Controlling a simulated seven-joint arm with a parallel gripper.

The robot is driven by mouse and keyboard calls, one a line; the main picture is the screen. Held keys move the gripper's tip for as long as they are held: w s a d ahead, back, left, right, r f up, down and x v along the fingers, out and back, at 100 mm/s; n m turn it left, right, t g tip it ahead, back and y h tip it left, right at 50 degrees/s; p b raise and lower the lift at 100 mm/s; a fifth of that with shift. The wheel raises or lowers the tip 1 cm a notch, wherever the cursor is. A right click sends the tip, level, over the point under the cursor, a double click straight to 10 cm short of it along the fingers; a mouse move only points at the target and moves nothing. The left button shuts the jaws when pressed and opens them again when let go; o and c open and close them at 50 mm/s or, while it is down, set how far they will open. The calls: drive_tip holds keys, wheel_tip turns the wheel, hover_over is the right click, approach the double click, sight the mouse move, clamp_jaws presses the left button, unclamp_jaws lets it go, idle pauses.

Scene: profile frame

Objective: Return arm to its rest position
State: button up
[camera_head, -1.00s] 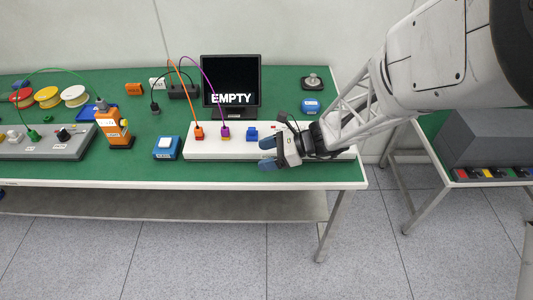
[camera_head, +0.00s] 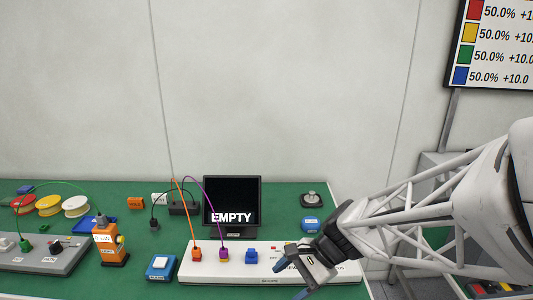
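My gripper (camera_head: 294,271) is at the lower right of the head view, over the right part of the white panel (camera_head: 215,269). Its two blue-tipped fingers are apart, with nothing seen between them. My arm reaches in from the right edge. The gripper hides part of the panel's right side; whether it touches the panel cannot be told.
The green table (camera_head: 325,225) holds a black screen reading EMPTY (camera_head: 231,203), an orange device (camera_head: 110,245), a blue-and-white button box (camera_head: 161,267), several colored spools and cables plugged into the panel. A wall board (camera_head: 495,45) hangs upper right.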

drive_tip(key=s+d+r+n+t+h, duration=0.4)
drive_tip(key=s+d+r+n+h, duration=0.4)
drive_tip(key=d, duration=0.5)
drive_tip(key=s+r+n, duration=0.2)
drive_tip(key=s+r, duration=0.1)
drive_tip(key=shift+s+h, duration=0.3)
idle(0.9)
